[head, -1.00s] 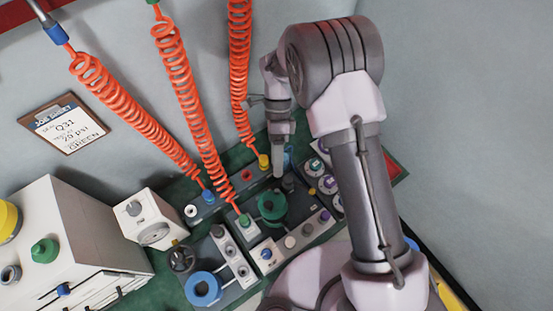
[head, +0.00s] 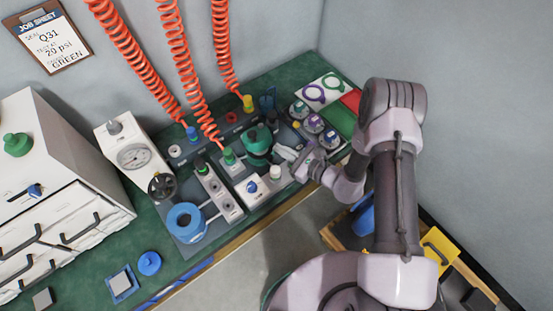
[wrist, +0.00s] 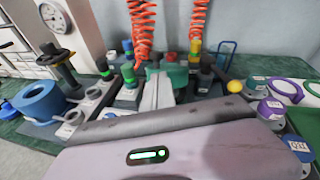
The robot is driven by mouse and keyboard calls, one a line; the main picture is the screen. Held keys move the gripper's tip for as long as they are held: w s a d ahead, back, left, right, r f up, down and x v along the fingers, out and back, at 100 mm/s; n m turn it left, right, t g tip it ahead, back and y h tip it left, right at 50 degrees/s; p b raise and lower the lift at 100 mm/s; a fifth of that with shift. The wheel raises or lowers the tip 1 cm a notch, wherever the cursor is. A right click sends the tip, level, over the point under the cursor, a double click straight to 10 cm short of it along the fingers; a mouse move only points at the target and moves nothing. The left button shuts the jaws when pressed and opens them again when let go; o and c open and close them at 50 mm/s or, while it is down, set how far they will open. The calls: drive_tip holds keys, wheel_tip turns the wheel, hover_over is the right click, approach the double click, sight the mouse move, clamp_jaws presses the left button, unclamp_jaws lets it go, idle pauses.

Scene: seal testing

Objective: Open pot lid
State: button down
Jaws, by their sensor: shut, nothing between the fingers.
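A green round pot (head: 258,141) stands on a dark grey fixture on the green bench in the head view. In the wrist view, part of the green pot (wrist: 178,76) shows just beyond the finger tips, and the rest is hidden behind them. I cannot tell where its lid ends and its body begins. My gripper (head: 284,152) is shut and empty, close to the right side of the green pot; I cannot tell whether it touches. In the wrist view, my gripper (wrist: 158,78) shows as pale closed fingers pointing forward.
Orange coiled hoses (head: 184,90) hang behind the pot. A blue ring (head: 187,222), a gauge box (head: 132,150) and a white block with a blue knob (head: 252,187) stand to the left and front. Purple-marked round pieces (head: 313,123) sit to the right.

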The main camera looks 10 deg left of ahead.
sight(264, 146)
drive_tip(key=b+x, duration=0.2)
drive_tip(key=x, duration=0.5)
drive_tip(key=shift+w+a, duration=0.2)
drive_tip(key=shift+a, duration=0.15)
drive_tip(key=shift+r, duration=0.1)
drive_tip(key=shift+w+a+r+h+p, duration=0.2)
drive_tip(key=shift+a+r+h+p, duration=0.15)
drive_tip(key=shift+p, duration=0.35)
